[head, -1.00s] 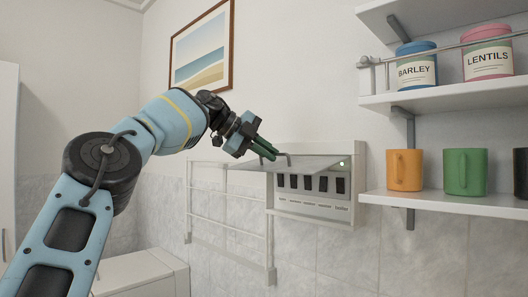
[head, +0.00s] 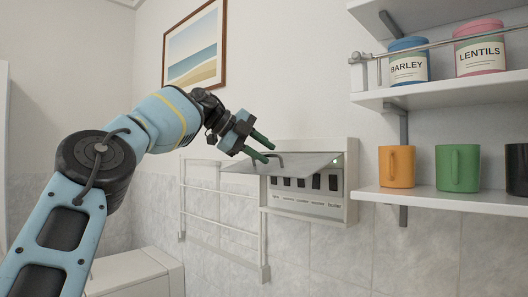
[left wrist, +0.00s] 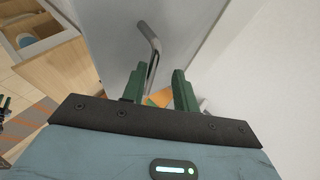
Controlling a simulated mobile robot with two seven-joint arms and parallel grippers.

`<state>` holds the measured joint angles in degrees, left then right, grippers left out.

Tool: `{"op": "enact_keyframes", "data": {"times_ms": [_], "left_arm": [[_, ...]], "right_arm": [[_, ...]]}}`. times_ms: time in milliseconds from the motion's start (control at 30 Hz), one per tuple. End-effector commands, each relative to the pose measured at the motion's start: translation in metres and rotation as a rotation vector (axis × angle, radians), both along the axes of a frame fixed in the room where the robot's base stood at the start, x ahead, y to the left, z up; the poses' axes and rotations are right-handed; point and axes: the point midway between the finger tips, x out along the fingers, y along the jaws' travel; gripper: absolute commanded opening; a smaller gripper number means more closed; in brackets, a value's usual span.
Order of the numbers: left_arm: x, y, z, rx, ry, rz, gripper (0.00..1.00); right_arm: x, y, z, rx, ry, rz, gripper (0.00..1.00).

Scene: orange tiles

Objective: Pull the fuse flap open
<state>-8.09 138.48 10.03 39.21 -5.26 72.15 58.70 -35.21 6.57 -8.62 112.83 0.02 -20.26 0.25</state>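The fuse flap (head: 300,160) is a pale panel hinged along the top of a white fuse box (head: 351,185) on the wall. It stands swung up and out, near level, with the row of dark fuse switches (head: 300,183) visible below it. A grey bent handle (head: 276,156) sits near the flap's outer part; it also shows in the left wrist view (left wrist: 150,42). My left gripper (head: 268,153) is open, its green fingertips close to the handle. In the left wrist view the handle's end lies near the left finger; contact cannot be told.
A white wall rack (head: 221,229) hangs just left of and below the box. Shelves (head: 440,200) at the right hold an orange mug (head: 396,167), a green mug (head: 457,168), a dark mug (head: 517,168) and two tins. A picture (head: 196,48) hangs above my arm.

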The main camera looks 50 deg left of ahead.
Motion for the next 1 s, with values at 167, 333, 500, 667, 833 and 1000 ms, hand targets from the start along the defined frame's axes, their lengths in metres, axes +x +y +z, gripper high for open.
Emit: {"op": "enact_keyframes", "data": {"times_ms": [167, 333, 500, 667, 833, 1000], "left_arm": [[-0.019, 0.008, 0.013, -0.001, -0.004, 0.001, 0.3], [-0.041, 0.015, 0.028, -0.001, -0.003, 0.001, 0.3], [-0.055, 0.02, 0.038, 0.0, -0.003, 0.0, 0.3], [-0.059, 0.021, 0.039, -0.001, 0.0, -0.001, 0.3], [-0.059, 0.021, 0.039, -0.001, 0.0, -0.001, 0.3], [-0.058, 0.021, 0.039, -0.001, 0.0, -0.001, 0.3]], "right_arm": [[-0.002, 0.0, -0.002, 0.0, 0.006, 0.001, 0.36], [-0.002, -0.001, -0.002, -0.003, 0.004, 0.004, 0.36], [0.0, -0.002, 0.0, -0.005, -0.001, 0.007, 0.36], [0.0, -0.002, 0.001, -0.006, -0.002, 0.008, 0.36], [0.0, -0.002, 0.001, -0.006, -0.001, 0.008, 0.36], [0.0, -0.002, 0.001, -0.005, -0.002, 0.007, 0.36]]}}
